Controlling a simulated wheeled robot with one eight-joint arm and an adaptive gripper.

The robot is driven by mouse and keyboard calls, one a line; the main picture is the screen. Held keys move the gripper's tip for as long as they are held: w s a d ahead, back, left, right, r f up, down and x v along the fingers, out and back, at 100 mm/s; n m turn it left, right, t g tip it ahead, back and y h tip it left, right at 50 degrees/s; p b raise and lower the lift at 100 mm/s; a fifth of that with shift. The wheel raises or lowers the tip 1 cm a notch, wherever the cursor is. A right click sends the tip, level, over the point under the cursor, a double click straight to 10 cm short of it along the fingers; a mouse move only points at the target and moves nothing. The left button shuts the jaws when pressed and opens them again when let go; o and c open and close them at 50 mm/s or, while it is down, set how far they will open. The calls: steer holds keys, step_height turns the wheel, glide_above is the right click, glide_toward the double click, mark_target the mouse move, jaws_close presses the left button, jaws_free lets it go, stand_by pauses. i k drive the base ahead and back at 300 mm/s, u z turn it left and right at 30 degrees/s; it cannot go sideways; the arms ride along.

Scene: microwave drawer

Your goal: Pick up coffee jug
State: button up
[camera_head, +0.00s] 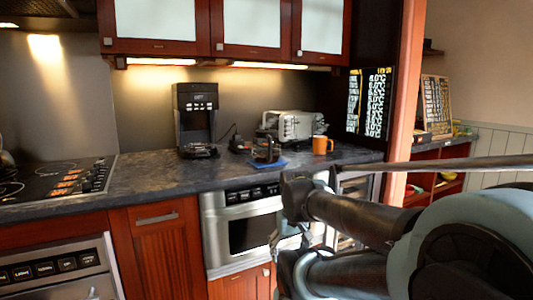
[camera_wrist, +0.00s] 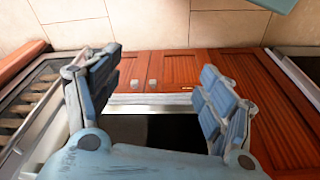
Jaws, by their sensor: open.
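A dark coffee jug with a handle (camera_head: 266,150) appears to stand on a blue cloth (camera_head: 272,163) on the counter, right of the coffee machine (camera_head: 195,118). My gripper (camera_wrist: 162,68) is open and empty in the wrist view, its two padded fingers spread wide. In the head view, my arm is at the lower right, below the counter top and in front of the cabinets, apart from the jug. The jug does not show in the wrist view.
A toaster (camera_head: 292,125) stands behind the jug, and an orange mug (camera_head: 322,145) to its right. The built-in microwave (camera_head: 247,229) lies below the counter. A cooktop (camera_head: 58,180) is at the left. Bare counter (camera_head: 135,175) lies between cooktop and coffee machine.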

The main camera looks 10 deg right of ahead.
mark_target(265, 148)
steer(key=u, duration=1.25)
steer(key=k, duration=1.55)
steer(key=z, duration=1.25)
steer(key=i, duration=1)
steer(key=u, duration=0.1)
